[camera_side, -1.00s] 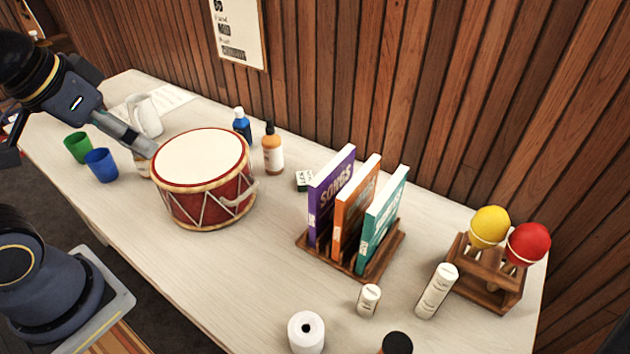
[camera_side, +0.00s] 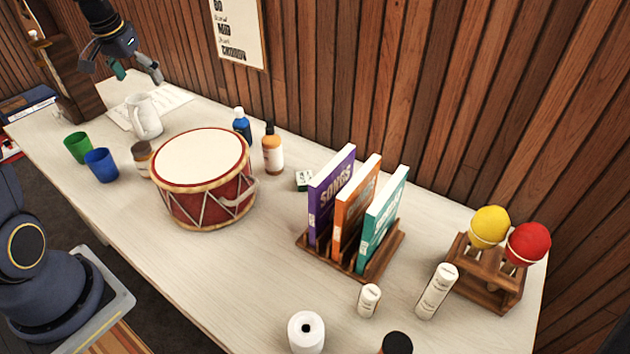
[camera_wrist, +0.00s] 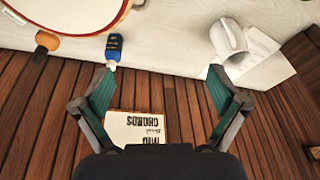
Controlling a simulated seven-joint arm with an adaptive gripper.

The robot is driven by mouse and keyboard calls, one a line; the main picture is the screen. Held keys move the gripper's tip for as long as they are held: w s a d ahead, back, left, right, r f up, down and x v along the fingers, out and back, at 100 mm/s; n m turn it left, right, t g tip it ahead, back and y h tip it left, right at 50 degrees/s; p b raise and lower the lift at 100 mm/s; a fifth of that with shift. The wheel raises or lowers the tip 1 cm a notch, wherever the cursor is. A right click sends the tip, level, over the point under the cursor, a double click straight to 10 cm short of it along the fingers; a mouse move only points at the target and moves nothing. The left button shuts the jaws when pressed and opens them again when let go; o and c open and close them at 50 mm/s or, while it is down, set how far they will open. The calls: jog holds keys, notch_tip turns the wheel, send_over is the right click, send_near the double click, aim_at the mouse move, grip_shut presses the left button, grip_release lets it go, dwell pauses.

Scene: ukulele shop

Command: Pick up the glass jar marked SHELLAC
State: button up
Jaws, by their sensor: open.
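A small jar (camera_side: 142,158) with a brown top stands on the table at the left of the drum, partly hidden behind it in the side view. Its label is too small to read, so I cannot tell if it says SHELLAC. I do not see this jar in the wrist view. My gripper (camera_side: 137,74) is high above the far left of the table, up and back from the jar, near the wall. In the wrist view my gripper (camera_wrist: 160,78) is open, with nothing between its fingers.
The red drum (camera_side: 205,194) is right beside the jar. Blue (camera_side: 101,166) and green (camera_side: 78,148) cups stand to its left, a white pitcher (camera_side: 146,118) behind. Blue (camera_side: 242,127) and orange (camera_side: 272,152) bottles stand behind the drum.

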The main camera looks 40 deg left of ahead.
jog(key=n+g, duration=0.2)
send_over(140, 146)
jog(key=s+d, duration=0.2)
notch_tip(140, 146, down, 8)
jog(key=shift+t+h, duration=0.3)
jog(key=f, duration=0.5)
jog(key=w+a+f, duration=0.1)
jog(key=f, duration=0.5)
jog(key=w+a+f, duration=0.1)
jog(key=f, duration=0.4)
jog(key=shift+w+f, duration=0.1)
jog(key=shift+f, duration=0.1)
jog(key=c, duration=1.5)
jog(key=shift+c, duration=0.3)
jog(key=shift+r, duration=0.2)
